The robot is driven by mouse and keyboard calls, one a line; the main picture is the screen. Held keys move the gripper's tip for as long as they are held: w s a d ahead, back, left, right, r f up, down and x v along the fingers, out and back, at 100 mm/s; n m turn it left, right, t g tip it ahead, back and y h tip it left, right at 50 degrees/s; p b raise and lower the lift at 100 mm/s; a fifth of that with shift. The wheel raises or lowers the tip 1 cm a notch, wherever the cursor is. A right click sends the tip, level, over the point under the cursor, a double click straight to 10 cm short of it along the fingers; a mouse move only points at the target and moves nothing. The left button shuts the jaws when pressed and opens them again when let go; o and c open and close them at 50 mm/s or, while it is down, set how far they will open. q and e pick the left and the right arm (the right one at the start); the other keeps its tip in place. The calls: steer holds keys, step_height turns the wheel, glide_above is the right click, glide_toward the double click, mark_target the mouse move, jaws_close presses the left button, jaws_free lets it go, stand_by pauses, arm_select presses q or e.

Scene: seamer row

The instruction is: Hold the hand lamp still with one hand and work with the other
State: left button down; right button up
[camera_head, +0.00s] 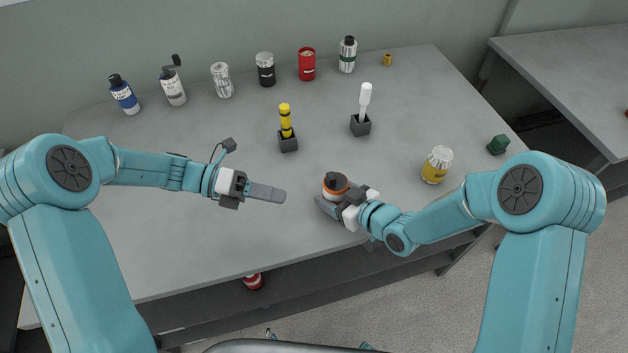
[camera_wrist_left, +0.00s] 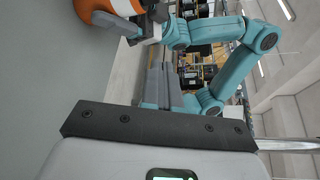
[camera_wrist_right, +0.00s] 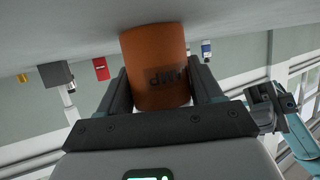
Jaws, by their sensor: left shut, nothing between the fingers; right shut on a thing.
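The hand lamp (camera_head: 335,182) is an orange cylinder with a dark and pale top, near the front middle of the bench. My right gripper (camera_head: 334,203) is shut on it, one finger on each side in the right wrist view, where the lamp (camera_wrist_right: 157,70) shows dark upside-down lettering and its base appears to meet the bench. My left gripper (camera_head: 268,193) is shut and empty, pointing right over the bench, left of the lamp and apart from it. In the left wrist view its closed fingers (camera_wrist_left: 160,85) show, with part of the lamp (camera_wrist_left: 100,8) at the top.
A yellow tool (camera_head: 285,118) and a white-handled tool (camera_head: 364,97) stand in dark blocks behind the grippers. Several cans and bottles, including a red can (camera_head: 307,65), line the back. A yellow jar (camera_head: 436,165) and green object (camera_head: 498,145) are right. The bench's left front is clear.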

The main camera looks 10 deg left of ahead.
mark_target(327, 179)
arm_select(q)
steer(key=a+n+t, duration=0.1)
steer(key=n+t, duration=0.1)
steer(key=n, duration=0.1)
steer(key=a+f+n+t, duration=0.1)
steer(key=a+n+t, duration=0.1)
steer(key=n+t, duration=0.1)
steer(key=a+n+t, duration=0.2)
steer(key=n, duration=0.1)
steer(key=shift+f+h, duration=0.4)
arm_select(e)
steer(key=shift+d, duration=0.1)
arm_select(q)
steer(key=x, duration=1.4)
steer(key=shift+w+r, duration=0.1)
steer(key=shift+r, duration=0.05)
